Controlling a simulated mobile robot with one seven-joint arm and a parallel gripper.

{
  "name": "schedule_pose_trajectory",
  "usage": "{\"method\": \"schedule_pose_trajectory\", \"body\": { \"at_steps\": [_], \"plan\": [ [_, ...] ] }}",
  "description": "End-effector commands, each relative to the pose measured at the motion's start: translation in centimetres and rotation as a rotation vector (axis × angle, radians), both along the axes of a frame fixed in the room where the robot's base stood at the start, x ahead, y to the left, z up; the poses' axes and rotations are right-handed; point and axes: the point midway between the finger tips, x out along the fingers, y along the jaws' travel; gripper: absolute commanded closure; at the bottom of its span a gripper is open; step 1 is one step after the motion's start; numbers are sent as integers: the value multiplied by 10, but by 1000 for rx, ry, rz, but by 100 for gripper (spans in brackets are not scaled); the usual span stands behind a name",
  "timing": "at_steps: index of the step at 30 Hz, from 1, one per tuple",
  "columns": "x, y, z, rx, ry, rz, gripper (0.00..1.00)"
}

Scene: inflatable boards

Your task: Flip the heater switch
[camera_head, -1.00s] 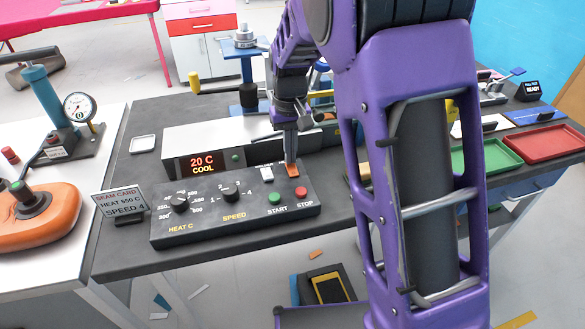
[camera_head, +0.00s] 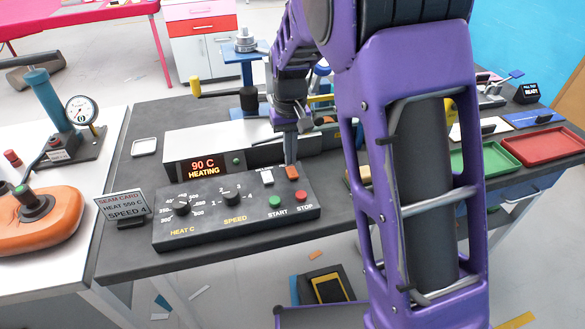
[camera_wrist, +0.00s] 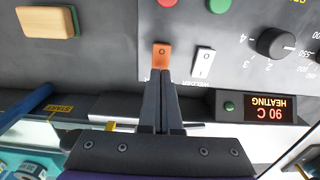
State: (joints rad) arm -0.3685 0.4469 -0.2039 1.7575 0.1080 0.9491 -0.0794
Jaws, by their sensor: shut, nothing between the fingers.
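The heater switch is an orange rocker (camera_head: 292,172) at the back right of the black control panel (camera_head: 240,222). My gripper (camera_head: 290,158) is shut and empty, pointing down with its tips at the switch. In the wrist view the closed fingertips (camera_wrist: 162,75) are right at the edge of the orange rocker (camera_wrist: 162,55), which has a small mark on it. I cannot tell if they touch. The red display (camera_head: 204,167) behind the panel reads 90 C HEATING. A white rocker (camera_head: 266,177) labelled WELDER sits beside the orange one.
The panel also carries a HEAT C knob (camera_head: 183,208), a SPEED knob (camera_head: 231,197), a green START button (camera_head: 275,202) and a red STOP button (camera_head: 301,195). A seam card (camera_head: 121,205) stands at the left. Green (camera_head: 478,158) and red (camera_head: 541,146) trays lie at the right.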

Motion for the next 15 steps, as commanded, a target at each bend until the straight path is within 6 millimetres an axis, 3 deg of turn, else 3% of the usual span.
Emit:
{"method": "schedule_pose_trajectory", "body": {
  "at_steps": [15],
  "plan": [
    [0,0,46,0,-2,0,100]
  ]
}}
